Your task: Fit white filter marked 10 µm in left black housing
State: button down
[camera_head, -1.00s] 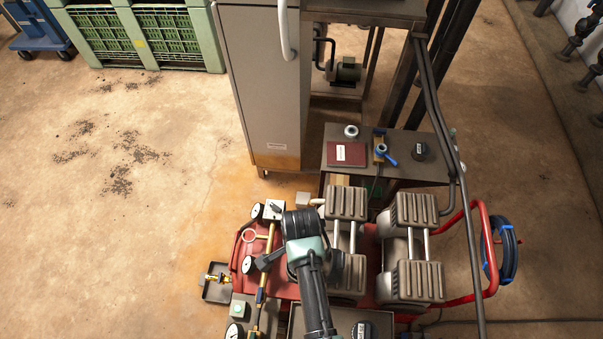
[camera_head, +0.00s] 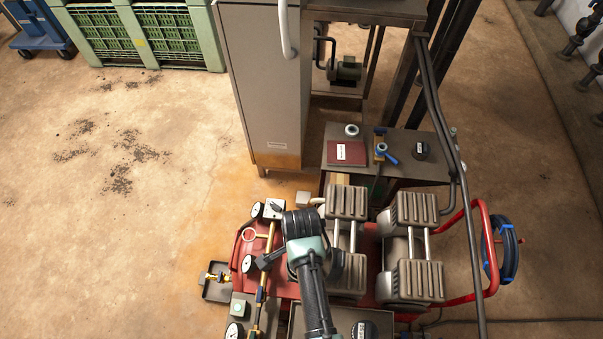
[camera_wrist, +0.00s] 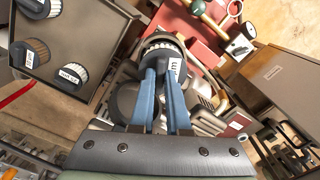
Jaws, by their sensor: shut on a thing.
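In the wrist view my gripper (camera_wrist: 163,72) has its two blue fingers shut on a filter (camera_wrist: 161,44). The filter has a pale ribbed body, a dark end and a white label that seems to read "µm"; its number is not legible. In the head view my gripper and wrist (camera_head: 304,232) are over the red machine, and the fingers and filter are hidden beneath. A dark round part (camera_wrist: 126,98) lies beside the left finger in the wrist view; I cannot tell whether it is a housing. The left black housing is not clearly visible.
A grey tray (camera_wrist: 98,30) holds several dark-capped filters with white labels. Ribbed grey motor covers (camera_head: 414,281) stand right of my gripper. Gauges and brass pipe (camera_head: 262,285) lie to its left. A side table (camera_head: 395,172) holds a maroon book and a blue-handled valve.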

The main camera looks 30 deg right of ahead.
jog(key=shift+f, duration=0.2)
jog(key=shift+f+b, duration=0.55)
jog(key=shift+f, duration=0.05)
jog(key=shift+f, duration=0.3)
dwell(0.3)
jog(key=shift+f+b, duration=0.65)
jog(key=shift+f, duration=0.1)
jog(key=shift+f+b, duration=0.4)
jog(key=shift+f, duration=0.2)
dwell(0.4)
jog(key=c, duration=0.8)
grip_release()
jog(key=shift+o, duration=1.1)
